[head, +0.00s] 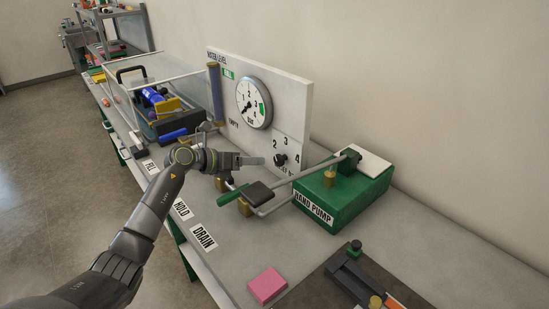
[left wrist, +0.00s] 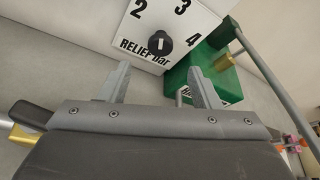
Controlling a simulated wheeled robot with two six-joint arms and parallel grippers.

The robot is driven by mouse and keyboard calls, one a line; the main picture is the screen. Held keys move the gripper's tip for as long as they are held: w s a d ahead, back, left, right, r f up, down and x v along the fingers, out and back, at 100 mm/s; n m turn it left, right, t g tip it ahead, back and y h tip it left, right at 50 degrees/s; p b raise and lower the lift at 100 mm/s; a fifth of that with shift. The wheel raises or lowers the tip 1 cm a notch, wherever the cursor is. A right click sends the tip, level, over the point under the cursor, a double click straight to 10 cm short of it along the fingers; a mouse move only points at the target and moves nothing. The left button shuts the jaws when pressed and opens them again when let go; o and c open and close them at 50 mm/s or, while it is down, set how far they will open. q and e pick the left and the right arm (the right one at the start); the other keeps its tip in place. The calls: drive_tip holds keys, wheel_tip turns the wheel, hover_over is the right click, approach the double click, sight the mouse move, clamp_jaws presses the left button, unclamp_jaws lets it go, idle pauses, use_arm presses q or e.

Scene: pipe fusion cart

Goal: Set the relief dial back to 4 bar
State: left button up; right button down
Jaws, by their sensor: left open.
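The relief dial is a black round knob (head: 280,160) on the white upright panel (head: 303,107), with 2, 3 and 4 printed around it. In the left wrist view the knob (left wrist: 160,43) shows a short white mark that seems to point up between 2 and 3; 4 is to its right. My left gripper (head: 262,160) is just left of the knob in the head view. In the left wrist view the gripper (left wrist: 160,70) is open and empty, its two fingers apart with the knob beyond and between their tips. I cannot see any contact. My right gripper is not in view.
The green hand pump (head: 330,203) with its long metal handle stands close to the right of the dial. A pressure gauge (head: 254,103) sits above on the panel. A valve with a green lever (head: 232,195) lies below my gripper. A pink block (head: 267,285) is at the front.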

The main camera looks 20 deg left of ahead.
sight(277, 161)
use_arm(q)
drive_tip(key=x, duration=0.9)
drive_tip(key=shift+p, duration=0.35)
drive_tip(key=c, duration=1)
